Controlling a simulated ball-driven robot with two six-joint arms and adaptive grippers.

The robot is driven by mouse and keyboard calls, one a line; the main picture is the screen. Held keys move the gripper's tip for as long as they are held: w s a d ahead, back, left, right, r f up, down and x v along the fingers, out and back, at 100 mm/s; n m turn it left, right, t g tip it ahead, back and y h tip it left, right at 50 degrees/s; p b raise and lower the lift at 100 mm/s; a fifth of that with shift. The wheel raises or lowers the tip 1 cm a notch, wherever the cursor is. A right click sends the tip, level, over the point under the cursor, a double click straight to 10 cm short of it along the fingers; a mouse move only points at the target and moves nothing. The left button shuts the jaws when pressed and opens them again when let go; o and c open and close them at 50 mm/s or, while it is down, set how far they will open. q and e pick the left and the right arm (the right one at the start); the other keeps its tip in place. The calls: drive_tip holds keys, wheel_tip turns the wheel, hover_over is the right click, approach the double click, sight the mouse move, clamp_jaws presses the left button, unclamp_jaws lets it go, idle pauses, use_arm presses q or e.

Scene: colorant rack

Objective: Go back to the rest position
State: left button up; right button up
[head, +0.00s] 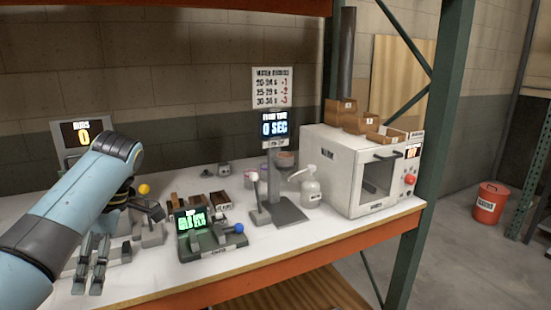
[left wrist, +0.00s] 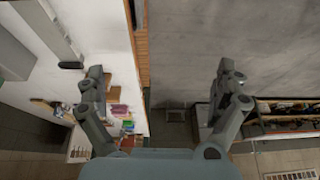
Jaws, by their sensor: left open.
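My left arm (head: 75,205) comes in from the left over the left end of the white bench. My left gripper (head: 91,266) shows as two dark grey fingers near the bench's front edge in the head view. In the left wrist view my left gripper (left wrist: 161,75) is open, its fingers wide apart with nothing between them. Behind it lie the bench's orange front edge (left wrist: 142,50) and grey floor. My right gripper is in neither view.
A red bucket (head: 488,205) stands on the open floor at right.

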use_arm(q)
drive_tip(key=s+f+m+g+b, duration=0.15)
drive_tip(key=s+f+b, duration=0.25)
drive_tip(key=s+f, duration=0.6)
drive_tip(key=s+d+f+m+g+b, duration=0.1)
drive_tip(key=s+f+m+b, duration=0.15)
drive_tip(key=s+f, duration=0.85)
drive_tip(key=s+f+m+g+b, duration=0.1)
drive_tip(key=s+f+b, duration=0.3)
drive_tip(key=f, duration=1.2)
drive_tip(key=s+d+f+m+t+h+b, duration=0.15)
drive_tip(key=s+f+m+b, duration=0.35)
drive_tip(key=s+f, duration=0.75)
drive_tip(key=s+d+f+m+t+h+b, duration=0.1)
drive_tip(key=s+d+f+m+b, duration=0.15)
drive_tip(key=s+f+m, duration=0.8)
drive_tip(key=m+t, duration=0.1)
drive_tip(key=w+f+m+t, duration=0.2)
drive_tip(key=t, duration=0.1)
drive_tip(key=shift+d+m+h, duration=0.2)
drive_tip(key=shift+m+h, duration=0.05)
drive_tip(key=shift+h, duration=0.1)
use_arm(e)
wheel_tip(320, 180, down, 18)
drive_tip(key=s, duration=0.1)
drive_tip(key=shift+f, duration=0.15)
